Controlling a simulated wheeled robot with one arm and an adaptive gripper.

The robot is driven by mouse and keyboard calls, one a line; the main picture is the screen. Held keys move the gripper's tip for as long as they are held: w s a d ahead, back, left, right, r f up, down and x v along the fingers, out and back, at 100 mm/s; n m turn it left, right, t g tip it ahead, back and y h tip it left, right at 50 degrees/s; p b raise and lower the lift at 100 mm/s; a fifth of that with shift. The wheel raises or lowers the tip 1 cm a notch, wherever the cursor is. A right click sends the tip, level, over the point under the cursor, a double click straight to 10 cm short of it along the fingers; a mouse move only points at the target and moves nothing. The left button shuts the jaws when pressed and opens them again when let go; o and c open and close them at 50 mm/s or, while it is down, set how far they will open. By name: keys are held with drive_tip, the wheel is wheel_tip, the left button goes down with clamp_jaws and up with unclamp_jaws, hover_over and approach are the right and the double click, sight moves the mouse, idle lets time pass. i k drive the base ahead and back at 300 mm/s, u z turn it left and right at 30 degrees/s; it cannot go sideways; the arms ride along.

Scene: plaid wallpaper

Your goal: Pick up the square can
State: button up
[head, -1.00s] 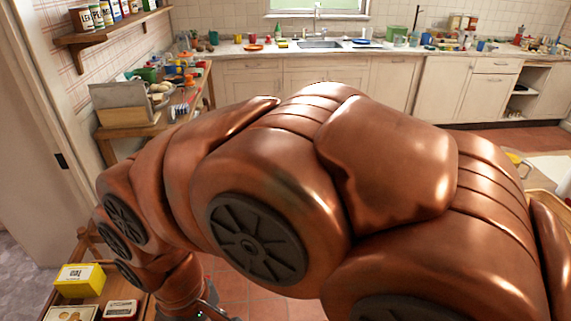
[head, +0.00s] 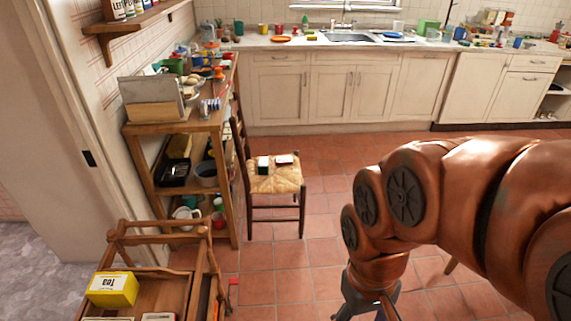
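A yellow box-shaped can (head: 112,289) with a white "Tea" label sits on a wooden trolley (head: 172,297) at the lower left of the head view. Other small items beside it are cut off by the bottom edge. Two small box-shaped items, one dark green and white (head: 263,166) and one dark red and white (head: 284,160), lie on a chair seat. My gripper (head: 372,308) hangs at the bottom edge, well to the right of the yellow can. Its fingertips are cut off, so its opening and any contents are hidden.
A wooden chair (head: 276,179) with a woven seat stands beside a loaded shelf unit (head: 178,125). A kitchen counter (head: 286,43) with a sink runs along the back. Tiled floor (head: 325,166) between the chair and my arm is clear.

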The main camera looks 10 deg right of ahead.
sight(263, 166)
drive_tip(key=z, duration=0.4)
drive_tip(key=k, duration=0.9)
drive_tip(key=z, duration=0.6)
drive_tip(key=i, duration=2.05)
drive_tip(key=u, duration=1.4)
drive_tip(key=i, duration=0.95)
drive_tip(key=u, duration=1.45)
drive_tip(key=i, duration=0.3)
drive_tip(key=u, duration=0.15)
